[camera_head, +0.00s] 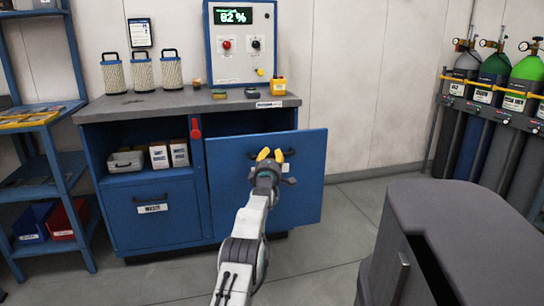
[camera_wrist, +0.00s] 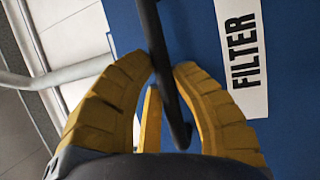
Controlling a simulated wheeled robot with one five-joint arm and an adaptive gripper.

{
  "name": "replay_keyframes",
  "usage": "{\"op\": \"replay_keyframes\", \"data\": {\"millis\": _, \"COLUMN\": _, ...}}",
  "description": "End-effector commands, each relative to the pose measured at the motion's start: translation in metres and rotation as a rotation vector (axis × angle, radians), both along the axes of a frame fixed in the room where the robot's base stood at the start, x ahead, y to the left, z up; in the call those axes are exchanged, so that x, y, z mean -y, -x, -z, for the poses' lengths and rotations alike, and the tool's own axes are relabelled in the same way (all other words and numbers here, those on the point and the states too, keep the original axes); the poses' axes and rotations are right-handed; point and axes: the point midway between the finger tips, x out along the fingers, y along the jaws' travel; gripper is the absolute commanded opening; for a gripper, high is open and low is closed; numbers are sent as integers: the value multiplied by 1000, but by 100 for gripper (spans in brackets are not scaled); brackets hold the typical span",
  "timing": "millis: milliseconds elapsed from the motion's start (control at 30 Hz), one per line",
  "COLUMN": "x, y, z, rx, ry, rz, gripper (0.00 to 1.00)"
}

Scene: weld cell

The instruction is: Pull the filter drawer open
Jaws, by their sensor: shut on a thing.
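The filter drawer is the large blue front (camera_head: 232,180) at the right of the workbench cabinet. It stands out from the cabinet, with a dark gap above its top edge. Its dark bar handle (camera_head: 288,152) is partly hidden by my gripper (camera_head: 268,155). In the wrist view, the yellow fingers of my gripper (camera_wrist: 168,80) are shut around the handle (camera_wrist: 158,45), one on each side. A white label reading FILTER (camera_wrist: 242,55) is on the blue front beside them. The drawer's inside is mostly hidden.
The grey bench top (camera_head: 150,104) carries filter cartridges (camera_head: 142,71), a control box (camera_head: 240,42) and a yellow container (camera_head: 278,86). A red lever (camera_head: 195,128) is left of the drawer. A dark grey unit (camera_head: 460,235) stands at front right. Floor (camera_head: 345,215) between is clear.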

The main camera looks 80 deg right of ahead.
Motion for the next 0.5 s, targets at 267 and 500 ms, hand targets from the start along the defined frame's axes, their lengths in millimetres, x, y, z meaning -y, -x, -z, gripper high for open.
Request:
{"op": "replay_keyframes", "data": {"millis": 267, "x": 0, "y": 0, "z": 0, "rx": 2, "ry": -1, "rz": 0, "gripper": 29}}
{"op": "replay_keyframes", "data": {"millis": 500, "x": 0, "y": 0, "z": 0, "rx": 1, "ry": 0, "rz": 0, "gripper": 50}}
